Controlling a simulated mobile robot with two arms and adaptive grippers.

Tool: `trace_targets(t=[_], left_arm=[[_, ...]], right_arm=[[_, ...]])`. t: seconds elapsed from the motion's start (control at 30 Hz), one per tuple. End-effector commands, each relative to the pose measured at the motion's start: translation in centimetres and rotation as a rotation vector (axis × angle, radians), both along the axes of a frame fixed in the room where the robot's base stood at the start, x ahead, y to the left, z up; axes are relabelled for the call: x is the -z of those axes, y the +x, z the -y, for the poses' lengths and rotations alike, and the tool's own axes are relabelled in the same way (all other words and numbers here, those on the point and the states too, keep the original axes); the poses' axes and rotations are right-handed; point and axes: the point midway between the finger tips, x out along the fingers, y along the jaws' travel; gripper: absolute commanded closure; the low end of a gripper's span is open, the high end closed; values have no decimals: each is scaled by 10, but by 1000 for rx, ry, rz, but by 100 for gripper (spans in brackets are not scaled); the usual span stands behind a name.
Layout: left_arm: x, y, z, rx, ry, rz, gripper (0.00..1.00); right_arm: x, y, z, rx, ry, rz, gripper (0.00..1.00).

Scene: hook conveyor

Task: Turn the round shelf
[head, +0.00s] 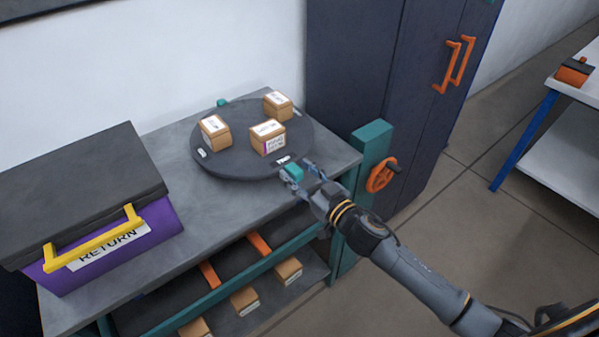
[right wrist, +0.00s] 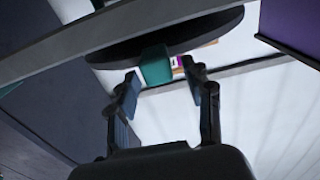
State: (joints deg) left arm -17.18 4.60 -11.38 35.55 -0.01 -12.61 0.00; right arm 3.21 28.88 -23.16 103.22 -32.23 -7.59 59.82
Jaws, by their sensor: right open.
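The round shelf (head: 235,165) is a dark disc on the grey table in the head view, with three labelled cardboard boxes on it. One teal knob (head: 293,172) stands at its front right rim; another teal knob (head: 223,103) shows at the back rim. My right gripper (head: 300,173) is open at the front knob, its fingers on either side of it. In the right wrist view the disc's dark edge (right wrist: 215,27) crosses the top, and the teal knob (right wrist: 155,66) shows between the two open fingers (right wrist: 163,82). I cannot tell whether they touch it. My left gripper is not in view.
A purple RETURN bin (head: 160,222) with a black lid and yellow handle stands left on the table (head: 190,245). An orange handwheel (head: 382,175) on a teal post is close to my right arm. A dark cabinet (head: 350,60) stands behind; boxes lie on a lower shelf.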

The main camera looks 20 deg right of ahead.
Motion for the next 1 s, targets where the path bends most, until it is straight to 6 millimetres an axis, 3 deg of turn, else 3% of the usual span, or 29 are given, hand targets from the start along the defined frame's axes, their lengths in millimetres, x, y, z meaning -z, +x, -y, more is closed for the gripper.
trace_targets(t=[0.03,0.27,0.67,1.0], left_arm=[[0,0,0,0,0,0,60],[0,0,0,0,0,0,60],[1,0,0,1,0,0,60],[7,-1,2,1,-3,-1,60]], right_arm=[[0,0,0,0,0,0,55],[0,0,0,0,0,0,100],[0,-2,-4,12,3,1,100],[0,-6,-22,107,10,-1,100]])
